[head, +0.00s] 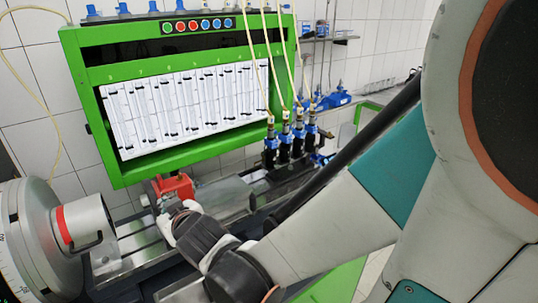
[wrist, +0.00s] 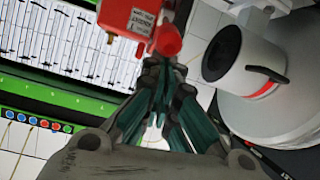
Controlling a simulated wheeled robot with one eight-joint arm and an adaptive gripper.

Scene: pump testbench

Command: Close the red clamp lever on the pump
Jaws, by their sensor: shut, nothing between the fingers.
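The red clamp part (head: 175,187) shows in the head view below the green panel, just beyond my wrist. In the wrist view it is a red block (wrist: 120,18) with a white label and a round red end (wrist: 167,40). My gripper (wrist: 164,64) is shut and empty, its fingertips close to the round red end. I cannot tell whether they touch it. In the head view my wrist hides the fingers and the lower part of the clamp, so the lever's position is unclear.
A large grey cylindrical drive (head: 40,240) with a red band stands left of the clamp. The green test panel (head: 190,90) rises behind. Several blue-black injectors (head: 290,145) with pale hoses stand to the right. A metal rail bed (head: 130,245) runs below.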

